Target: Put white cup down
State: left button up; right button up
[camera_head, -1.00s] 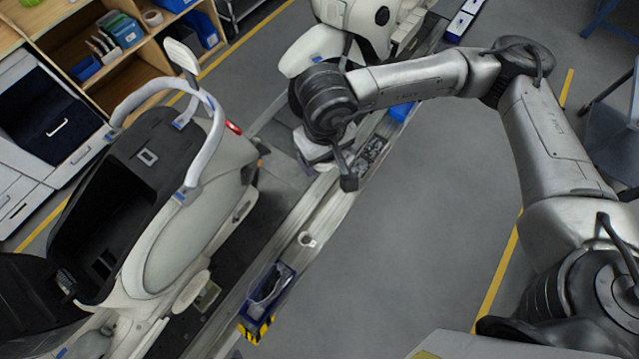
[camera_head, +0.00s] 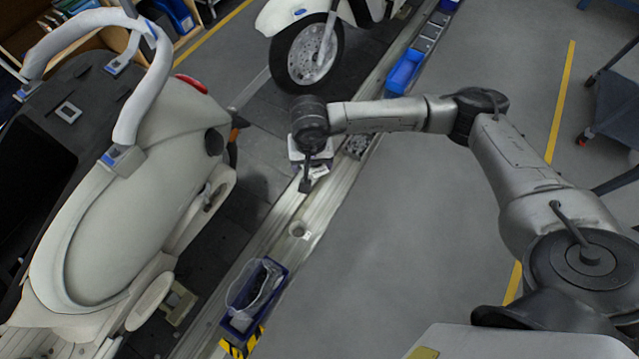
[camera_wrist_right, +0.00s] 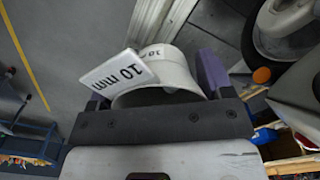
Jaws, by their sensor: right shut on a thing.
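The white cup (camera_wrist_right: 172,66) is in the right wrist view, with a flat white tag (camera_wrist_right: 118,70) reading "10 mm" sticking out beside it. My right gripper (camera_wrist_right: 155,88) is shut on the cup, its purple-tipped fingers on either side. In the head view my right wrist hangs over the conveyor rail, and the white tag (camera_head: 319,171) shows just below it. Most of the held cup is hidden there by the wrist. I cannot tell from these views whether the cup touches anything beneath. My left gripper is out of view.
A blue bin (camera_head: 240,318) with a clear liner stands nearer, and another blue bin (camera_head: 405,72) farther along. A white scooter body (camera_head: 130,220) fills the left.

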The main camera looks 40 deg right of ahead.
jog(key=s+d+f+m+b, duration=0.15)
jog(key=d+f+b, duration=0.25)
jog(key=f+b, duration=0.85)
jog(key=s+d+f+m+b, duration=0.1)
jog(key=d+f+m+b, duration=0.4)
jog(key=f, duration=1.4)
jog(key=s+d+f+m+b, duration=0.1)
jog(key=s+d+f+b, duration=0.15)
jog(key=f+b, duration=1)
jog(key=b, duration=0.3)
send_over(319, 209)
jog(key=shift+n, duration=0.25)
jog(key=f, duration=0.8)
jog(key=shift+s+d+f, duration=0.25)
jog(key=shift+s+f, duration=0.1)
jog(key=shift+s, duration=0.05)
jog(key=shift+w+a+f+b, duration=0.15)
jog(key=shift+w+f+b, duration=0.05)
jog(key=shift+w+b, duration=0.25)
notch_tip(319, 209, down, 4)
jog(key=b, duration=0.2)
jog(key=shift+f+b, duration=0.1)
jog(key=shift+b, duration=0.25)
